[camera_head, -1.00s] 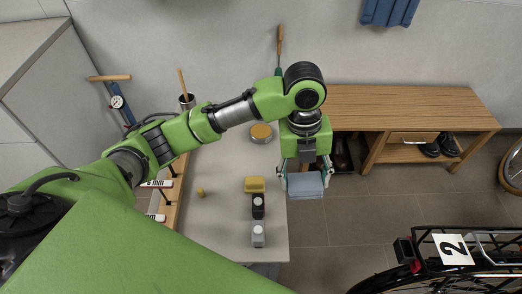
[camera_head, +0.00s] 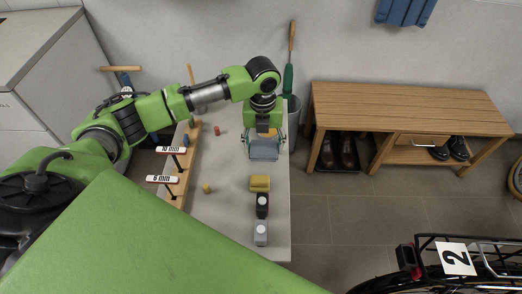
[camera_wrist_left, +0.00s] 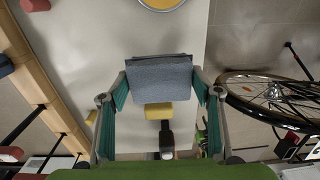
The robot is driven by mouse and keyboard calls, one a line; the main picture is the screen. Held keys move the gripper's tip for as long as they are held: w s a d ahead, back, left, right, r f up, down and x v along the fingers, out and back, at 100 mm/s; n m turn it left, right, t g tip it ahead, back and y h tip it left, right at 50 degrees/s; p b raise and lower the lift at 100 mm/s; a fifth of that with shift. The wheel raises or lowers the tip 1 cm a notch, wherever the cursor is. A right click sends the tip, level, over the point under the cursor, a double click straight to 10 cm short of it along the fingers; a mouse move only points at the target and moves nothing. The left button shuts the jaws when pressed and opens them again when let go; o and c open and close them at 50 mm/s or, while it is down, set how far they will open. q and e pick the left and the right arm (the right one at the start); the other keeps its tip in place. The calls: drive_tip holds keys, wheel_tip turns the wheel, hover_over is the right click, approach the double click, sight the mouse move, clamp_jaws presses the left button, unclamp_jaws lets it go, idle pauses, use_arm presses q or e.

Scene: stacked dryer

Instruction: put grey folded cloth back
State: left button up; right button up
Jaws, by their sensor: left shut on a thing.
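The grey-blue folded cloth (camera_head: 264,150) is held between the fingers of my left gripper (camera_head: 264,143), above the far part of the grey worktop (camera_head: 225,230). In the left wrist view the cloth (camera_wrist_left: 160,80) sits between the two teal finger pads of the gripper (camera_wrist_left: 160,90), with the worktop below it. How high it is above the top is hard to tell. A yellow block, perhaps a sponge or cloth (camera_head: 260,183), lies nearer on the worktop and also shows in the left wrist view (camera_wrist_left: 168,110). My right gripper is not in view.
A dark bottle (camera_head: 262,205) and a grey bottle (camera_head: 261,232) stand along the worktop's right edge. A wooden rack with labels (camera_head: 178,185) runs along the left. A wooden bench (camera_head: 410,108) with shoes (camera_head: 338,152) stands right. The worktop's middle is mostly clear.

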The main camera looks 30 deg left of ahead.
sight(261, 152)
use_arm(q)
drive_tip(key=shift+w+a+f, duration=0.1)
drive_tip(key=shift+a+f, duration=0.25)
drive_tip(key=shift+f, duration=0.1)
drive_tip(key=f, duration=0.3)
drive_tip(key=shift+w+a+f, duration=0.1)
drive_tip(key=shift+a+f, duration=0.15)
drive_tip(key=shift+f, duration=0.05)
drive_tip(key=o, duration=1.5)
drive_tip(key=shift+c, duration=0.2)
wheel_tip(261, 152, up, 12)
drive_tip(key=shift+a+r, duration=0.1)
